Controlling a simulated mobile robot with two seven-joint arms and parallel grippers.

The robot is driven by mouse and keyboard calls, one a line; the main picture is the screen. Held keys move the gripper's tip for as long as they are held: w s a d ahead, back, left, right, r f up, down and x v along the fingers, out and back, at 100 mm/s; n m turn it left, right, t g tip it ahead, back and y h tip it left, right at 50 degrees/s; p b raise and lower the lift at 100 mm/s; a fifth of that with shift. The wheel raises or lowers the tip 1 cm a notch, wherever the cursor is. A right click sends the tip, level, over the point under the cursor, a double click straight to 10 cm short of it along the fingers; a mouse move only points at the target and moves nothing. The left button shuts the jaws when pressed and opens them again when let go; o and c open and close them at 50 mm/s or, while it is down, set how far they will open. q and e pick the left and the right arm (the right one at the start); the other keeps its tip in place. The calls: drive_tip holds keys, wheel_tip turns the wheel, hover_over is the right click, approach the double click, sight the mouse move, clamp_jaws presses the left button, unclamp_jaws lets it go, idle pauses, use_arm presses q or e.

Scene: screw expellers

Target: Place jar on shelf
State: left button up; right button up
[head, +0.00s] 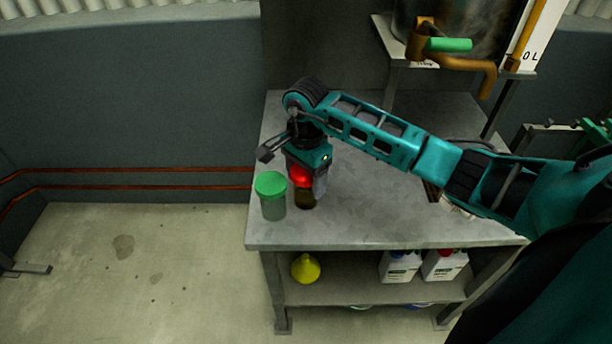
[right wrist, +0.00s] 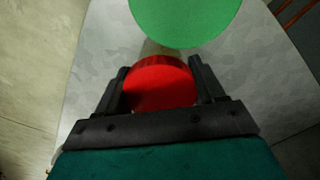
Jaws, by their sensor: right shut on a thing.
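A jar with a red lid (head: 301,176) and a dark body stands on or just above the grey table top (head: 390,215), near its left side; I cannot tell whether it touches. My right gripper (head: 306,182) points down over it and is shut on it. In the right wrist view the red lid (right wrist: 160,84) sits between the two fingers (right wrist: 160,72). A jar with a green lid (head: 271,195) stands close beside it, at the table's left edge. Its green lid (right wrist: 187,18) also shows in the right wrist view. My left gripper is not in view.
The table's lower shelf (head: 345,292) holds a yellow object (head: 305,268) and white containers (head: 400,266) with red and blue lids. A metal vessel (head: 470,25) with an orange, green-handled tap is at the back right. The table top's front middle is clear.

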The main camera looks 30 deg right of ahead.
drive_tip(key=o, duration=1.1)
drive_tip(key=shift+f, duration=0.1)
